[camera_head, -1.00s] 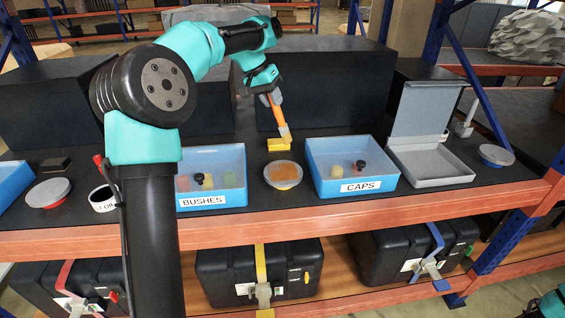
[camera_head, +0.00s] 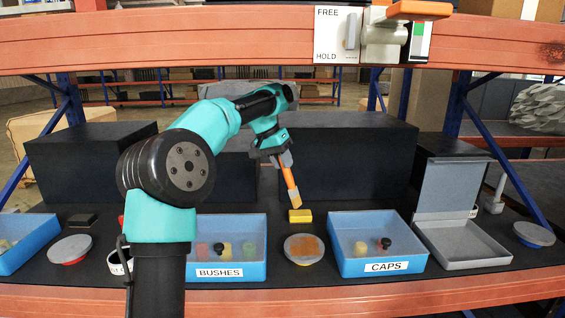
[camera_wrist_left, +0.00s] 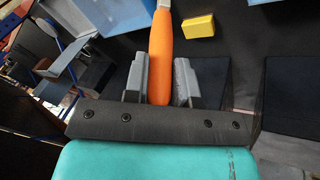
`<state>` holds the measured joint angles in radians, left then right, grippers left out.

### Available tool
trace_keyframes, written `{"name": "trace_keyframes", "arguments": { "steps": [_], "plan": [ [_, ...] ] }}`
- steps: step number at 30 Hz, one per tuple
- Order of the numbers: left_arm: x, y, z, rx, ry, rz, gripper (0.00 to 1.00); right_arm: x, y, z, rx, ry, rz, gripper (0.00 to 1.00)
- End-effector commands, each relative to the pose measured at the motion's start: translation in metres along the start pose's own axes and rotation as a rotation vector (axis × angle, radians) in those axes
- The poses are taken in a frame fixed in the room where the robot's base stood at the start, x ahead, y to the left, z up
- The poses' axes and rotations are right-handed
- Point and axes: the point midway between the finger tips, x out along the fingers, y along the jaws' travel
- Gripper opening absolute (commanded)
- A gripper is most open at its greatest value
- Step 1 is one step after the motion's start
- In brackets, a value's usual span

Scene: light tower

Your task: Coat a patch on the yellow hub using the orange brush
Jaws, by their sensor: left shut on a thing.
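My left gripper (camera_head: 283,160) is shut on the orange brush (camera_head: 290,183). The brush slants down, its pale tip just above or touching the yellow block (camera_head: 300,216); I cannot tell which. In the left wrist view the brush handle (camera_wrist_left: 160,58) stands between the two grey fingers (camera_wrist_left: 160,82), with its tip cut off by the top edge. The yellow block (camera_wrist_left: 198,26) lies right of the handle there. I cannot tell whether this block is the yellow hub. My right gripper is not in view.
A round dish with an orange patch (camera_head: 304,248) lies in front of the yellow block, between the blue BUSHES bin (camera_head: 230,271) and CAPS bin (camera_head: 385,267). A grey open case (camera_head: 462,258) stands right. Black boxes (camera_head: 350,160) stand behind. A FREE/HOLD panel (camera_head: 338,35) hangs above.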

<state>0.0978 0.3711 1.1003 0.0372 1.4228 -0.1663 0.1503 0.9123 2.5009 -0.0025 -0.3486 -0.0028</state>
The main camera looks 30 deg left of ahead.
Motion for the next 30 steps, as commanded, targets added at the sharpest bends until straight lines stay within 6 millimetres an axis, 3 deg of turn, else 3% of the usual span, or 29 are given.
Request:
{"name": "trace_keyframes", "arguments": {
  "steps": [16, 30],
  "plan": [
    [0.040, -0.015, 0.011, 0.000, 0.000, 0.000, 0.00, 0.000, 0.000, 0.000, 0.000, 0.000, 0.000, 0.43],
    [0.041, -0.015, 0.011, 0.001, 0.001, 0.000, 0.00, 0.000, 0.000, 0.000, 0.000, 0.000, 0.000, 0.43]
  ]
}}
